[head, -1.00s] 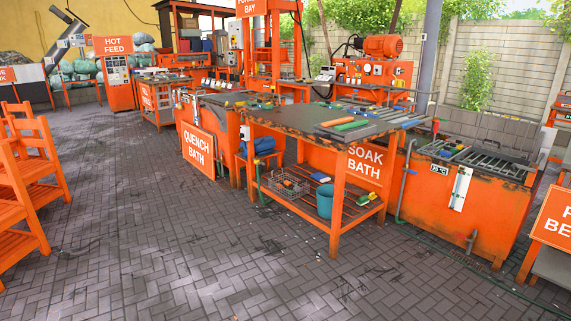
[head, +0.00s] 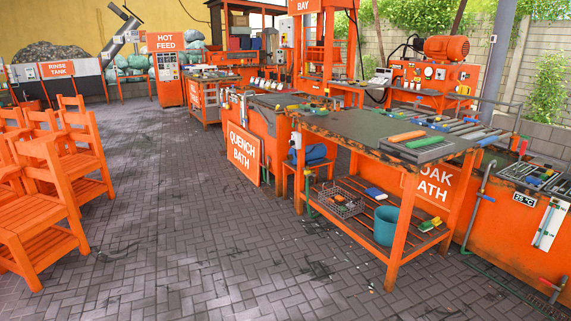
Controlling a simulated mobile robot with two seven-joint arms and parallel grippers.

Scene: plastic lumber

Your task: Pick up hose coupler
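I cannot make out a hose coupler for certain in the head view. Several small coloured parts (head: 305,107) lie along the far left edge of the dark-topped orange workbench (head: 365,127), too small to identify. More tools and small parts lie on its right half, beside an orange block (head: 407,136) and a green block (head: 428,141) on a grey tray. Neither of my grippers is in view.
Below the bench top, a slatted shelf (head: 365,218) holds a wire basket (head: 341,203) and a teal bucket (head: 386,225). The quench bath sign (head: 243,152) stands left of the bench, the soak bath right. Orange chairs (head: 65,165) stand at left. The paved floor (head: 190,230) between is clear.

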